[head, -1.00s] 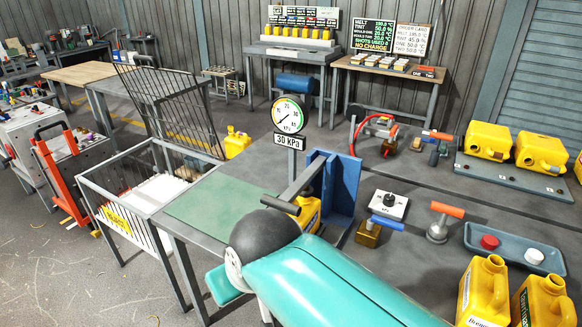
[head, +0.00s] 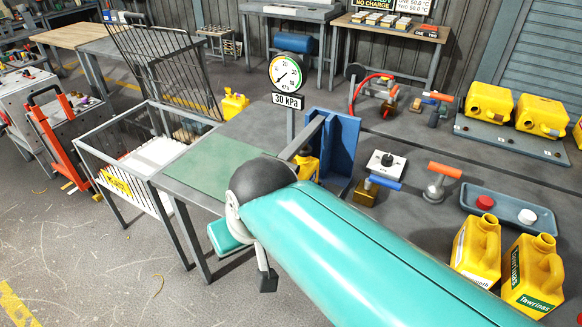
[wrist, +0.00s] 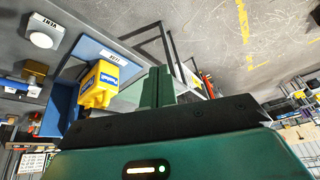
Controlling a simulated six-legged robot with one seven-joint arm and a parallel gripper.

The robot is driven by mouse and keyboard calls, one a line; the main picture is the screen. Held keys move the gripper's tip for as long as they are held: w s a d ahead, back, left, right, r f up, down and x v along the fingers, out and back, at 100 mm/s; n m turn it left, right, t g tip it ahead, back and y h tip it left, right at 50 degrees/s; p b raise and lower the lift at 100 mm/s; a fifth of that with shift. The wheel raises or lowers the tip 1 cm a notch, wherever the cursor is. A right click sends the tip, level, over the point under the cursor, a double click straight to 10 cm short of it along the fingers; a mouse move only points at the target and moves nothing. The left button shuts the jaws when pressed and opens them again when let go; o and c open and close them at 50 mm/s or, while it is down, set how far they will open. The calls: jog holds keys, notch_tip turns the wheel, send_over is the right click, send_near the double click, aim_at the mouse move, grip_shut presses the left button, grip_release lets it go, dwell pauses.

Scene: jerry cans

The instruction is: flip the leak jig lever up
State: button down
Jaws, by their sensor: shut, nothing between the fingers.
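The leak jig is a blue upright frame (head: 340,150) on the table. A yellow can (head: 308,166) sits in it, partly hidden behind my arm. A grey lever bar (head: 304,140) slants down from the frame toward my arm; its handle end is hidden behind my arm's dark joint. In the wrist view the blue jig (wrist: 88,52) and yellow can (wrist: 98,84) are left of my gripper (wrist: 160,72). Its green fingers are shut together and empty, apart from the can. I cannot tell whether they touch the lever.
A pressure gauge (head: 286,73) stands over a 30 kPa sign behind the jig. A wire crate (head: 125,165) is to the left. Tools, a blue tray (head: 507,215) and yellow cans (head: 476,249) are to the right. The green mat (head: 222,172) is clear.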

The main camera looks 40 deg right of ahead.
jog(key=w+d+f+m+g+y, duration=0.1)
jog(key=w+d+f+m+y, duration=0.1)
jog(key=f+m+y, duration=0.4)
jog(key=w+d+f+m+g+y, duration=0.15)
jog(key=f+m+y, duration=0.3)
jog(key=m, duration=0.45)
jog(key=w+d+f+m+t+h, duration=0.1)
jog(key=d+f+m+t, duration=0.1)
jog(key=d+m+t, duration=0.6)
jog(key=w+d+f+m+t+h, duration=0.1)
jog(key=d+f+m+t+h, duration=0.1)
jog(key=d+m+t, duration=0.7)
jog(key=d+f+m, duration=0.1)
jog(key=d, duration=0.4)
jog(key=shift+w+f, duration=0.3)
jog(key=shift+h, duration=0.25)
jog(key=w+a+r, duration=0.2)
jog(key=w+r, duration=0.4)
jog(key=w, duration=0.3)
jog(key=shift+w+a+r, duration=0.15)
jog(key=shift+a+r, duration=0.05)
jog(key=shift+a, duration=0.2)
